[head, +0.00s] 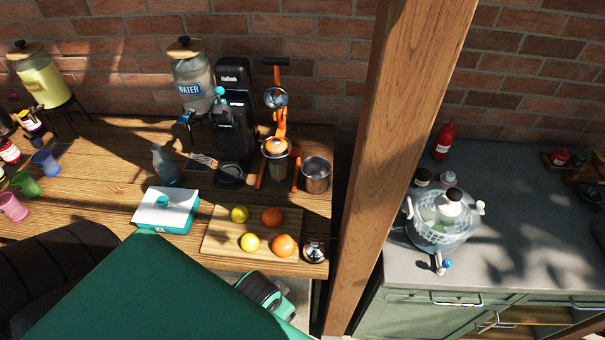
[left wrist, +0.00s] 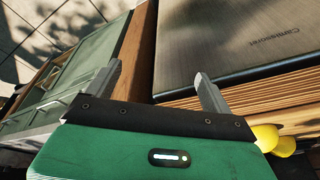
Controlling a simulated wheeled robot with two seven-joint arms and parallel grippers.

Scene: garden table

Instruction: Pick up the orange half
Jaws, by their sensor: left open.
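Two orange fruits lie on the wooden cutting board (head: 213,243) in the head view, an upper one (head: 272,217) and a lower one (head: 285,245). They look round from here; I cannot tell whether either is a half. Two yellow fruits, an upper one (head: 239,214) and a lower one (head: 250,242), lie to their left. An orange-coloured piece (head: 275,146) shows at the juicer cup; I cannot tell what it is. My left gripper (left wrist: 160,88) is open, with nothing between its fingers in the left wrist view. Its fingers do not show in the head view. My right gripper is not seen.
A thick wooden post (head: 390,130) separates this table from the grey counter (head: 500,210). A yellow object (left wrist: 270,139) shows beside my left gripper.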

